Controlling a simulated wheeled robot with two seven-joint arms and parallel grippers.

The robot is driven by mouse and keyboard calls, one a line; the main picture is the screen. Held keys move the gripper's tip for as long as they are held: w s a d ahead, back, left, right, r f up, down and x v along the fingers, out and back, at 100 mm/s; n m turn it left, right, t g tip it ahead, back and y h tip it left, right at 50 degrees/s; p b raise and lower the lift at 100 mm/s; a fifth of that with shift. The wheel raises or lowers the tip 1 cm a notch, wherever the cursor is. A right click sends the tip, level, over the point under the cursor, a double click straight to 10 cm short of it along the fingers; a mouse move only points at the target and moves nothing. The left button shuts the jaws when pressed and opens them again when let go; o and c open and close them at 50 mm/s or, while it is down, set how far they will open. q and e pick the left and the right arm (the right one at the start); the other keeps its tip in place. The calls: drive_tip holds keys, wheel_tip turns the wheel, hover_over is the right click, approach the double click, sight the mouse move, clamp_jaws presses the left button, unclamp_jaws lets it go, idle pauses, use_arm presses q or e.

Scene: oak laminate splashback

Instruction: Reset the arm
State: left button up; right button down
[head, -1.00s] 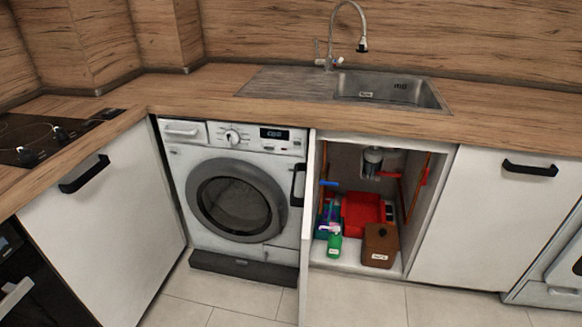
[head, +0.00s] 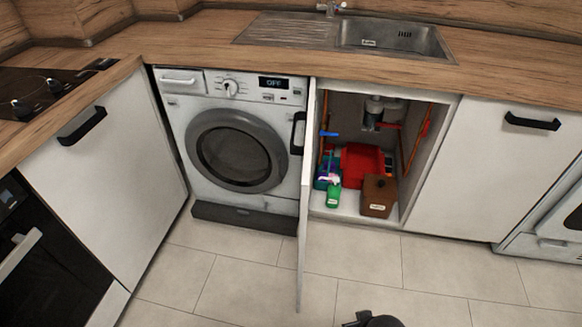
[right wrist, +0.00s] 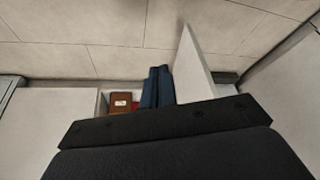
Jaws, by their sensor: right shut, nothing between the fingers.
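In the right wrist view my right gripper (right wrist: 156,72) shows as two dark blue fingers side by side, shut and empty. Behind them, partly hidden, are the open sink cabinet and a brown container, with the white open door (right wrist: 192,62) beside them. In the head view only a small black part of my own body shows at the bottom edge. My left gripper is in neither view.
The cabinet door (head: 306,200) stands open between the washing machine (head: 238,150) and the sink cabinet. Inside are a brown container (head: 378,197), a green bottle (head: 334,199) and a red object (head: 361,163). The tiled floor (head: 250,285) in front is clear.

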drive_tip(key=s+a+f+t+y, duration=0.1)
drive_tip(key=a+f, duration=0.5)
drive_tip(key=f, duration=0.4)
drive_tip(key=s+a+f+t+y, duration=0.2)
drive_tip(key=a+f, duration=0.4)
drive_tip(key=f, duration=0.3)
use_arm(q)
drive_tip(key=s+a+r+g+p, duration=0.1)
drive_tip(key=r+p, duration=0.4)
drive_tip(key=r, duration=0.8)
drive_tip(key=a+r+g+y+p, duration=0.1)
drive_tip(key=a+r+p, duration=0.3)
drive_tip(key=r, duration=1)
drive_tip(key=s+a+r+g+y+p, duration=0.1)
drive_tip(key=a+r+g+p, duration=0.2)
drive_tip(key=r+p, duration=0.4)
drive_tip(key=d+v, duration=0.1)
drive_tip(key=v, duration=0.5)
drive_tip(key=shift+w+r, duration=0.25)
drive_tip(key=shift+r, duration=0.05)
use_arm(e)
drive_tip(key=s+d+r+g+h, duration=0.1)
drive_tip(key=d+r, duration=0.3)
drive_tip(key=r, duration=1.5)
drive_tip(key=s+d+r+g+h, duration=0.1)
drive_tip(key=d+r+g, duration=0.3)
drive_tip(key=r, duration=1.6)
drive_tip(key=shift+s+d+r, duration=0.15)
drive_tip(key=shift+s+r, duration=0.05)
drive_tip(key=shift+r, duration=0.1)
